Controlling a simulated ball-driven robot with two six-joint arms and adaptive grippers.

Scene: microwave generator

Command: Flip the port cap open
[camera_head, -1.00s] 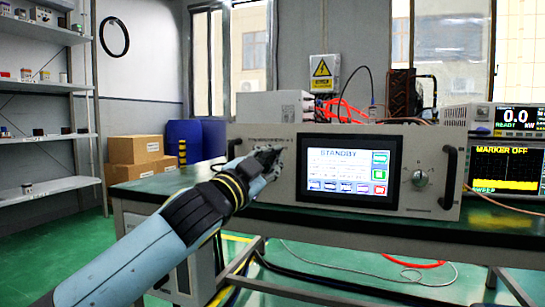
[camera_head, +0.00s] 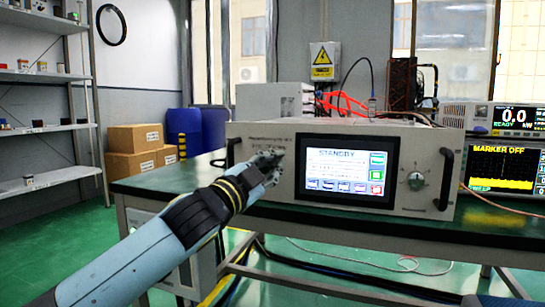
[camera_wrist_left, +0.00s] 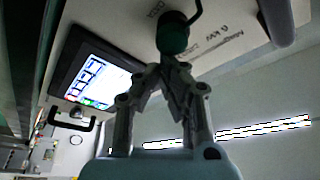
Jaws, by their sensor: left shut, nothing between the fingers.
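The generator (camera_head: 240,190) stands on the bench with its front panel towards me. My left gripper (camera_head: 276,156) is in front of the panel, left of the lit screen (camera_head: 347,172), and hides the panel behind it. In the left wrist view, a dark green round cap (camera_wrist_left: 173,33) sits at the panel, with a black curved piece beside it. The fingertips of my left gripper (camera_wrist_left: 174,62) are together just below the cap, with nothing between them. I cannot tell whether they touch the cap. My right gripper is not in view.
Black handles (camera_head: 446,178) stick out at both ends of the panel, and a knob (camera_head: 416,180) is right of the screen. Two instruments (camera_head: 505,170) are stacked at the right. Green bench top (camera_head: 165,188) is bare at the left.

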